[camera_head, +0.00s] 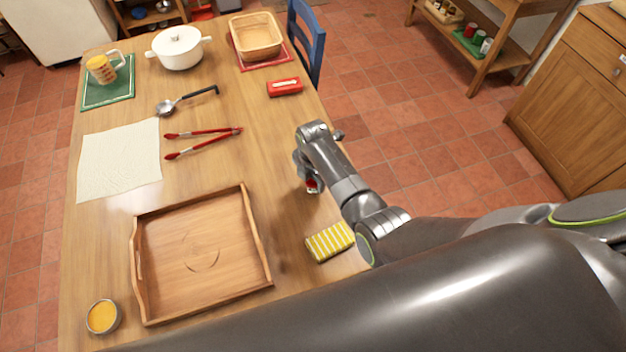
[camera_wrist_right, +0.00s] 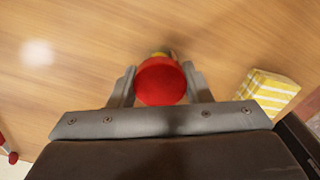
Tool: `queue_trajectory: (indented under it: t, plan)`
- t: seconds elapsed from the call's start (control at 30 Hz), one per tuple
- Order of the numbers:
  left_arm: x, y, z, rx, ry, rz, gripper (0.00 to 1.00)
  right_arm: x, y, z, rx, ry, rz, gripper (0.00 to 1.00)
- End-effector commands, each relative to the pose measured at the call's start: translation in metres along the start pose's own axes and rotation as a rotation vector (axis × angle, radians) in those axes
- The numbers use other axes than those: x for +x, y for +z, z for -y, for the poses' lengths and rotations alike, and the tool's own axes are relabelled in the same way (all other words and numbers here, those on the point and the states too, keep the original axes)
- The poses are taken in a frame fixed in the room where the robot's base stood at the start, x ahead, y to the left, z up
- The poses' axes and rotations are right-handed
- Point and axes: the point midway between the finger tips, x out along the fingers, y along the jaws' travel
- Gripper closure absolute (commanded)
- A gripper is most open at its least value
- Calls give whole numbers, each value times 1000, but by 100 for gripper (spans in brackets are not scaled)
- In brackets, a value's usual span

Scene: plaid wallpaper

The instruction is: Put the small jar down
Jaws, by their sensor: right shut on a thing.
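The small jar shows its round red lid in the right wrist view (camera_wrist_right: 160,82), with a bit of yellow just beyond the lid. In the head view only a little of the jar (camera_head: 312,186) shows below my right gripper (camera_head: 311,182). My right gripper, also in the right wrist view (camera_wrist_right: 160,88), is shut on the jar, with a finger on each side of it. The jar is over the right part of the wooden table (camera_head: 240,130). I cannot tell whether its base touches the wood. My left gripper is not in view.
A yellow striped cloth or sponge (camera_head: 330,241) lies near the table's right edge. A wooden tray (camera_head: 139,254) is to the left, and red tongs (camera_head: 203,142) lie farther back. Bare wood surrounds the jar.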

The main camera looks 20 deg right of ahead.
Motion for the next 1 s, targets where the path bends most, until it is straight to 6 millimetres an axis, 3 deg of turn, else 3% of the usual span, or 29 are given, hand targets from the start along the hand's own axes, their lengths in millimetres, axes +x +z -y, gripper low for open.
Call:
queue_trajectory:
  t: [0.5,0.53,0.67,1.0]
  plan:
    - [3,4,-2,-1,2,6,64,13,0,0,0,2,1,83]
    - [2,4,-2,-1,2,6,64,12,0,0,1,1,1,52]
    - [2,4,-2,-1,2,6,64,12,0,0,1,1,1,35]
    - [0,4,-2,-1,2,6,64,8,0,0,1,1,1,34]
